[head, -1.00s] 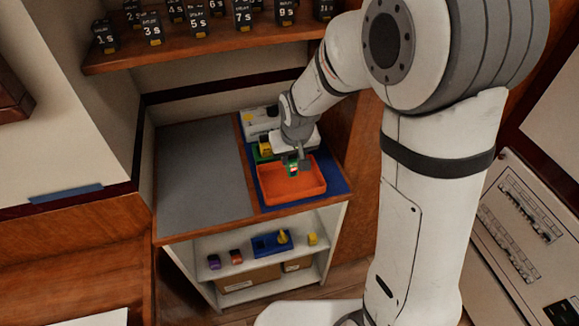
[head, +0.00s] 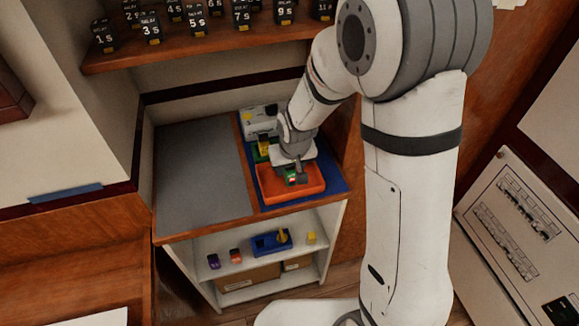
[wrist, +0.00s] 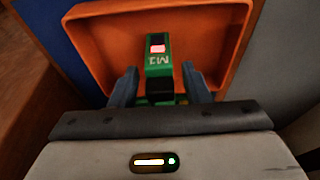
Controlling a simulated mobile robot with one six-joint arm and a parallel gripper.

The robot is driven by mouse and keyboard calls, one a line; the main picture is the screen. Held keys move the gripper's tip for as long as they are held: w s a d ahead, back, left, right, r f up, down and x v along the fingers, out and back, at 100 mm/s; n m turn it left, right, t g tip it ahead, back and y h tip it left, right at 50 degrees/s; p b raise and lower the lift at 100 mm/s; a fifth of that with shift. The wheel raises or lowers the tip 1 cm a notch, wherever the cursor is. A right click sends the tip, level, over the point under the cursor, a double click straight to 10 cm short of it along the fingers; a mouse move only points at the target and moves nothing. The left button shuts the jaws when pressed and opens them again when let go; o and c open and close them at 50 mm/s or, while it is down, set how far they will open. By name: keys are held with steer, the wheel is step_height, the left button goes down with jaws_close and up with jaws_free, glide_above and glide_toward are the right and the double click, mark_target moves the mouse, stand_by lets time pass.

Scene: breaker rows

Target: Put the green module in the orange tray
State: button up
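The green module (wrist: 159,65), marked M1 with a red patch, stands within the orange tray's outline, near the tray's front edge in the wrist view. In the head view the module (head: 291,177) shows over the orange tray (head: 265,194). My gripper (wrist: 160,82) points down into the tray (wrist: 85,38). Its two fingers stand either side of the module, with a narrow gap visible on each side, so it looks open. In the head view my gripper (head: 298,172) partly covers the module. Whether the module's base touches the tray floor is hard to see.
The tray sits on a blue mat (head: 331,170). A grey mat (head: 200,165) to the left is bare. A white device (head: 258,118) stands behind the tray. A shelf below holds a blue holder (head: 265,246) and small coloured modules. Timer blocks line the shelf above.

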steer(key=shift+r, duration=0.5)
steer(key=a+v, duration=0.1)
steer(key=v, duration=1)
steer(key=s+d+r+m, duration=0.1)
steer(key=s+d+r, duration=0.1)
steer(key=s+d, duration=0.5)
steer(key=s+d+r+m, duration=0.2)
steer(key=s+d+r, duration=0.1)
steer(key=s+d, duration=0.4)
steer(key=s+b, duration=0.1)
steer(key=s, duration=0.1)
steer(key=shift+s+d+r+h, duration=0.25)
steer(key=shift+s+d+h, duration=0.05)
steer(key=shift+d+h, duration=0.1)
steer(key=shift+c, duration=0.4)
